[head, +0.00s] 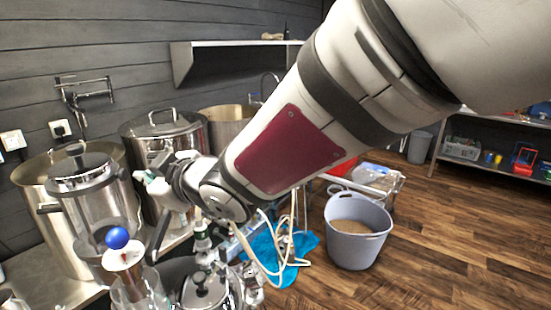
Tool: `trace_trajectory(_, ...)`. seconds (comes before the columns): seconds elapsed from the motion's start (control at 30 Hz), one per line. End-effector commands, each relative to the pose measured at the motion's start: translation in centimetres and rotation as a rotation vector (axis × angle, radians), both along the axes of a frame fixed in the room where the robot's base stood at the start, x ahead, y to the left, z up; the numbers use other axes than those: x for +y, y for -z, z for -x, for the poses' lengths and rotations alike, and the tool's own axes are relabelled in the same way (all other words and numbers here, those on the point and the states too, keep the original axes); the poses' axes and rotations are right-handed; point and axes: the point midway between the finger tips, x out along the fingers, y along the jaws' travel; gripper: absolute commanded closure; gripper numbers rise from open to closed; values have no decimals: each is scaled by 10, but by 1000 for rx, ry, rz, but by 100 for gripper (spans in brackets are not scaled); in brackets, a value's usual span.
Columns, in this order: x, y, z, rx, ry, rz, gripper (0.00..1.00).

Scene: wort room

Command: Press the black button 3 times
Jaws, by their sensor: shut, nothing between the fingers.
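I cannot pick out the black button in the head view; it may be hidden among the crowded gear or behind my arm. My arm comes in from the upper right and reaches down to the left over the counter.
Steel pots (163,135) and a lidded glass vessel (92,190) crowd the counter. A blue ball (117,238) tops glassware in front. A steel kettle (205,290) stands close by. A grey bucket of grain (357,228) is on the wooden floor, which is clear at right.

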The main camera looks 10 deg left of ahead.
Motion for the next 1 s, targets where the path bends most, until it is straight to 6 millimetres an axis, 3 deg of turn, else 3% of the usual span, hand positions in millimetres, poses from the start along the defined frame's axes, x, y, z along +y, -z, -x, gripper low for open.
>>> trace_trajectory(0.5, -43, 0, -13, -1, 3, -1, 100)
trace_trajectory(1.0, -46, 0, -13, 0, 1, 0, 100)
